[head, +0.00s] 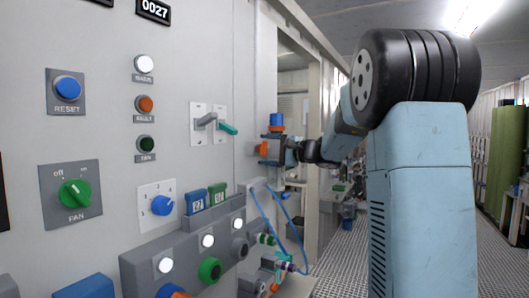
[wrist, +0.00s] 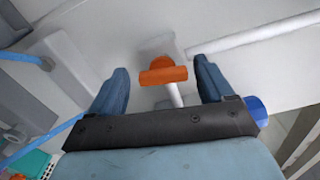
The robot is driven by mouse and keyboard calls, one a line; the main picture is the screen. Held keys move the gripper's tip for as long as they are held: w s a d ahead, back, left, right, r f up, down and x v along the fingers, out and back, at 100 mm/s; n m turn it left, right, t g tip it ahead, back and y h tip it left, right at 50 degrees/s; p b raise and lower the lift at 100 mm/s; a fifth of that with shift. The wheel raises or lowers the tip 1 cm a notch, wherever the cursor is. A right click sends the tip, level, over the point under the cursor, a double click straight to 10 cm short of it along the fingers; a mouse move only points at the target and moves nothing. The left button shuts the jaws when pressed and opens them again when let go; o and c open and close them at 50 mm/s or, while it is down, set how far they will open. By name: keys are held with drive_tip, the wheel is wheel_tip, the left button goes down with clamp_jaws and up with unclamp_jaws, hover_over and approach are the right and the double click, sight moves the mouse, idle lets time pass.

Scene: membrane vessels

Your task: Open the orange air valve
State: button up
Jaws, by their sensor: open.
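The orange air valve (wrist: 163,75) has a short flat handle and a round hub, with a pale stem or pipe below it in the wrist view. It sits between the two blue fingers of my gripper (wrist: 160,67), with a gap on each side. The fingers are open and do not visibly touch it. In the head view my gripper (head: 265,149) is at the far end of the panel wall, with the orange valve (head: 260,148) showing small between its fingers. The arm and fingers partly hide the valve there.
A white pipe (wrist: 255,35) runs close to the right finger in the wrist view. A blue hose (head: 268,222) hangs below the gripper. The panel at left carries a green fan knob (head: 75,193), a blue knob (head: 162,205) and two levers (head: 206,121).

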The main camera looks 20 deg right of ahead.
drive_tip(key=shift+d, duration=0.1)
drive_tip(key=v, duration=1.3)
drive_tip(key=shift+s+d, duration=0.2)
drive_tip(key=shift+s, duration=0.05)
drive_tip(key=shift+a, duration=0.1)
